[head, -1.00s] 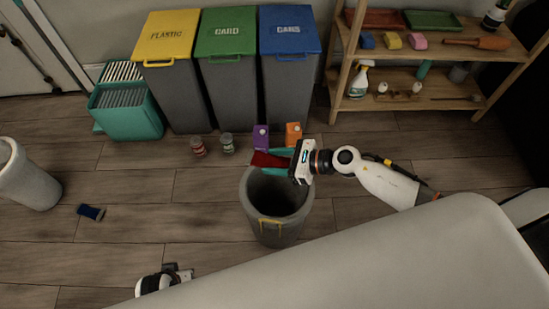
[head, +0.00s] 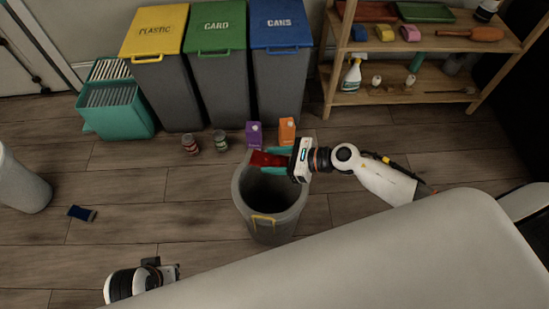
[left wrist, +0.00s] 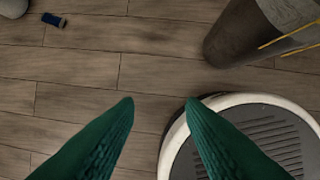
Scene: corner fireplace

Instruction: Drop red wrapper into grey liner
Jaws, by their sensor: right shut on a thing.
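The red wrapper (head: 267,159) is a flat, dark red piece held between the teal fingers of my right gripper (head: 277,161). It is over the back rim of the open grey liner (head: 272,229), a round grey bin with a yellow handle at its front. The liner's inside is dark and its contents cannot be made out. My left gripper (head: 168,272) is at the lower left of the head view. In the left wrist view its green fingers (left wrist: 160,103) are apart with nothing between them. The liner's lower part (left wrist: 240,32) also shows there.
Purple (head: 254,133) and orange (head: 287,130) cartons stand behind the liner, with two cans (head: 190,142) to their left. Lidded bins (head: 222,85) and a wooden shelf (head: 405,100) line the back. A blue sponge-like block (head: 82,213) lies on the mostly clear left floor.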

